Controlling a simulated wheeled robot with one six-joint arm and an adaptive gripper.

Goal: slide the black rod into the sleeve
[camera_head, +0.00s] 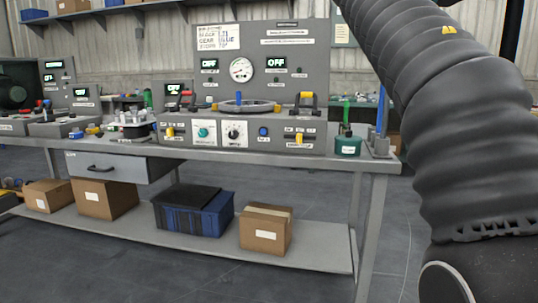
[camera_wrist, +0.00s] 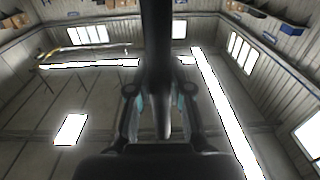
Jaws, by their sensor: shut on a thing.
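In the wrist view my gripper (camera_wrist: 160,92) is shut on the black rod (camera_wrist: 157,45), a dark bar that runs from the top edge down between the two fingers. The rod's far end is out of the frame. The wrist view has ceiling lights and windows behind the rod, and no bench surface. In the head view my gripper and the rod are out of frame; only my dark ribbed arm fills the right side. I cannot tell which thing is the sleeve.
A grey workbench (camera_head: 380,163) carries a control panel (camera_head: 272,60) with gauge, knobs and handles. A green round holder (camera_head: 347,146) and a grey base with a blue upright (camera_head: 381,110) stand at its right end. Boxes and a blue crate (camera_head: 208,219) sit on the lower shelf.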

